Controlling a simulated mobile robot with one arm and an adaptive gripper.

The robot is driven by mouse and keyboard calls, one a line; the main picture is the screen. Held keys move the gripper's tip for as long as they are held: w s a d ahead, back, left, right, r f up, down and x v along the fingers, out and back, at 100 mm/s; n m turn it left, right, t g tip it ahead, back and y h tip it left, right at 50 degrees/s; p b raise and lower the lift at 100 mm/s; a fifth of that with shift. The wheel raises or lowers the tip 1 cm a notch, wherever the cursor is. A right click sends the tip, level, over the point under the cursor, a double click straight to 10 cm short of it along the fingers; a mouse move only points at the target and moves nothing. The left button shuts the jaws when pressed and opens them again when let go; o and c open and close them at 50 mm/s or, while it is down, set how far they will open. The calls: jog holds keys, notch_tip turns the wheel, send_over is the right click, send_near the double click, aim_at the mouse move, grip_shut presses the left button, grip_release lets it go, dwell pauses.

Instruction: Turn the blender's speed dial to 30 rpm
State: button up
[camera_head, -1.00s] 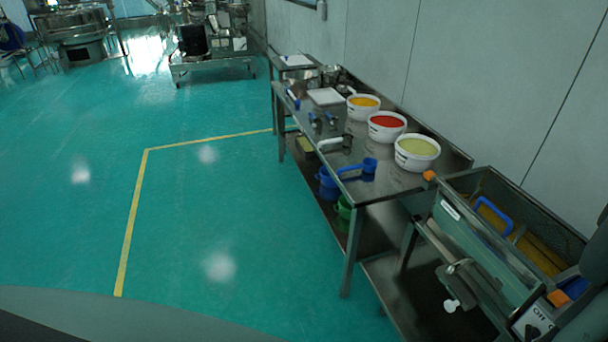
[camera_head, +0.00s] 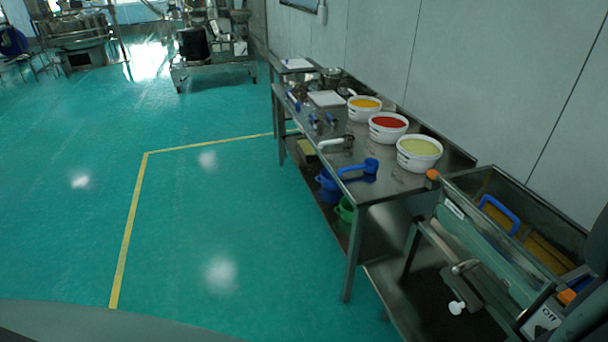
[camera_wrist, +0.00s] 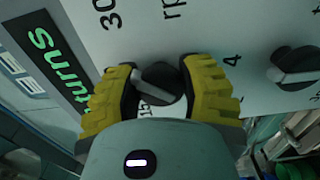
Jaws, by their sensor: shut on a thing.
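In the wrist view, my gripper (camera_wrist: 166,80) has its yellow ribbed fingers on either side of a black round dial (camera_wrist: 158,84) and is shut on it. The dial has a grey pointer bar lying aslant, from upper left to lower right. It sits on a light panel (camera_wrist: 150,30) printed with "30", "rp…" and a partly covered "15". The lower part of the dial's scale is hidden by my gripper. My gripper does not show in the head view.
A second black knob (camera_wrist: 296,68) is at the right of the panel, near a "4". In the head view, a metal trough machine (camera_head: 480,240) with an "OFF" label is at right. A steel table (camera_head: 385,185) holds tubs of coloured material. Green floor at left is clear.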

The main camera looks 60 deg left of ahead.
jog(key=shift+m, duration=0.9)
jog(key=o, duration=1.2)
jog(key=shift+s, duration=0.1)
jog(key=shift+v, duration=5.9)
